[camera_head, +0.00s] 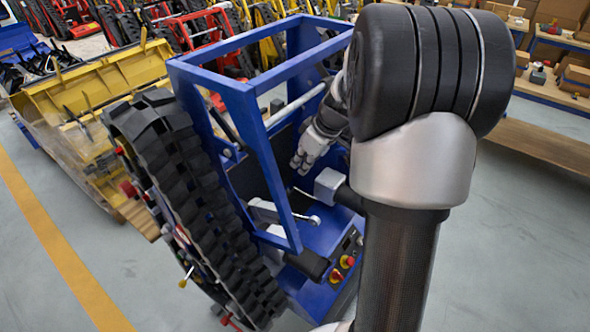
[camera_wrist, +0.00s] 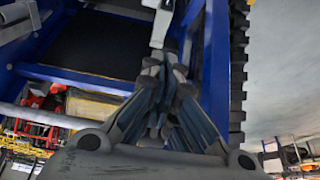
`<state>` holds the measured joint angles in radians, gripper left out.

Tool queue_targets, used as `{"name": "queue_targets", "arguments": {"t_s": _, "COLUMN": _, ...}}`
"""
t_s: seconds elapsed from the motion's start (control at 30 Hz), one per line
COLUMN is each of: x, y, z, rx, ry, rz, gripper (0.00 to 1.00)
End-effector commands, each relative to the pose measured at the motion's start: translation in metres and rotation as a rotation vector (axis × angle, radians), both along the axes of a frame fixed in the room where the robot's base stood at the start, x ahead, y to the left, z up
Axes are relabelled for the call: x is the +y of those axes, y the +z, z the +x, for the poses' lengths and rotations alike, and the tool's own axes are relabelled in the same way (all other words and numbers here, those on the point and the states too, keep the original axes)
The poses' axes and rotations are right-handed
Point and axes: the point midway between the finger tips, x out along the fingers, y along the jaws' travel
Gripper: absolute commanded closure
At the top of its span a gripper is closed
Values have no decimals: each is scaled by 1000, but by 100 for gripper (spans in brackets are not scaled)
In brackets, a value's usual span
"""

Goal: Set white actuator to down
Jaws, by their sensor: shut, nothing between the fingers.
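My gripper (camera_head: 299,166) is inside the blue frame of the tracked carrier (camera_head: 262,130), above its deck. It is shut and empty, with its fingertips together in the wrist view (camera_wrist: 165,68). A white part (camera_wrist: 162,22), likely the white actuator, shows just beyond the fingertips in the wrist view. I cannot tell whether the fingertips touch it. In the head view a pale lever-like part (camera_head: 265,211) lies low on the deck, below the gripper. A pale block (camera_head: 328,186) sits to its right. I cannot tell for certain which is the actuator, nor its position.
Blue frame bars surround my gripper. A black rubber track (camera_head: 185,190) runs along the carrier's left side. Red and yellow buttons (camera_head: 346,262) sit at the deck's front. A yellow machine (camera_head: 95,95) stands at left.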

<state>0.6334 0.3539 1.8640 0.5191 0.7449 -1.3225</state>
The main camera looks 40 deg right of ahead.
Motion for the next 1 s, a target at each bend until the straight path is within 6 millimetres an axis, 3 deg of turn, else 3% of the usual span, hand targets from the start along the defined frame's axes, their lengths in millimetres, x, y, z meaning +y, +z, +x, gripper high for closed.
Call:
{"name": "queue_targets", "arguments": {"t_s": 0.4, "x": 13, "y": -81, "z": 33, "rx": 4, "ry": 2, "rz": 2, "gripper": 100}}
{"name": "queue_targets", "arguments": {"t_s": 0.6, "x": 4, "y": -97, "z": 10, "rx": 2, "ry": -2, "rz": 0, "gripper": 100}}
{"name": "queue_targets", "arguments": {"t_s": 1.0, "x": 1, "y": -102, "z": 2, "rx": 1, "ry": 0, "rz": 0, "gripper": 100}}
